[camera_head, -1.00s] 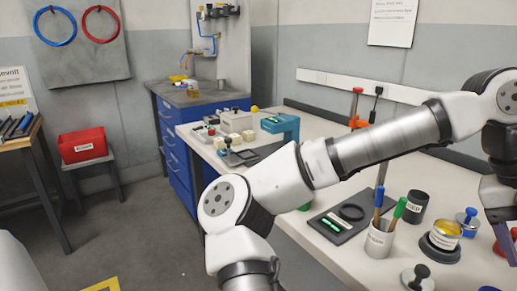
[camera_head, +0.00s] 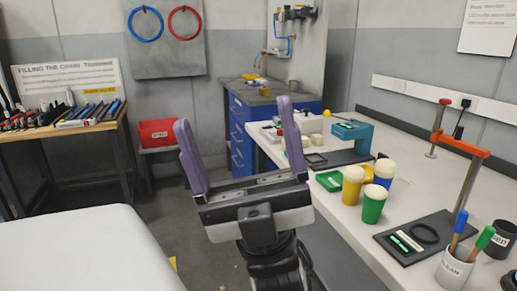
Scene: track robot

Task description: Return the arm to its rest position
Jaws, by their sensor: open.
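My gripper (camera_head: 236,114) stands upright in the middle of the head view, with its wrist below it. Its two purple fingers are spread wide apart and nothing is between them. It appears in front of the near left end of the white workbench (camera_head: 345,220), and its right finger overlaps the bench edge in the picture. The gripper touches nothing that I can see. The upper arm links are out of view.
On the bench are yellow (camera_head: 353,186), green (camera_head: 373,204) and blue-banded (camera_head: 384,172) cups, a green tray (camera_head: 330,180), a clamp (camera_head: 460,150) and a pen cup (camera_head: 454,270). A red bin (camera_head: 166,132) and tool table (camera_head: 60,133) stand left.

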